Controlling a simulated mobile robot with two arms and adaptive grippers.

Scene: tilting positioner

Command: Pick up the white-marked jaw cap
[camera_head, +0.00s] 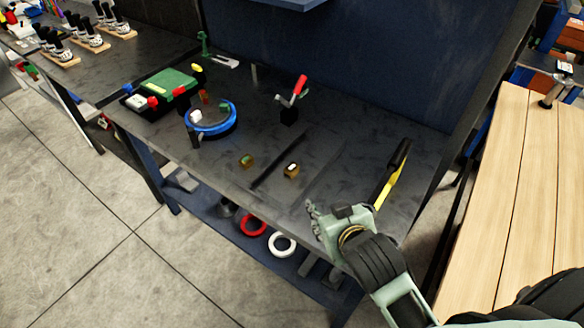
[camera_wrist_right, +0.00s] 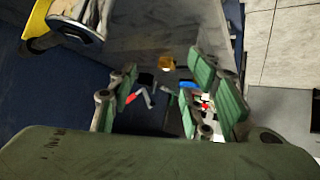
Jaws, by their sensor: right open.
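The white-marked jaw cap (camera_head: 291,170) is a small brown block with a white spot on top, lying on the dark bench top near its front edge. A similar brown cap with a green mark (camera_head: 246,160) lies to its left. My right gripper (camera_head: 314,215) is over the bench's front edge, to the right of and nearer than the white-marked cap, and apart from it. In the right wrist view its fingers (camera_wrist_right: 168,92) are spread and empty. One yellow-brown cap (camera_wrist_right: 167,62) shows there beyond the fingers; I cannot tell its mark. My left gripper is not in view.
A blue-rimmed round fixture (camera_head: 211,130) and a red-handled clamp (camera_head: 297,92) stand farther back. A yellow-and-black tool (camera_head: 391,177) lies right. A thin dark bar (camera_head: 278,160) lies between the caps. Red (camera_head: 253,225) and white (camera_head: 282,244) rings lie below the bench.

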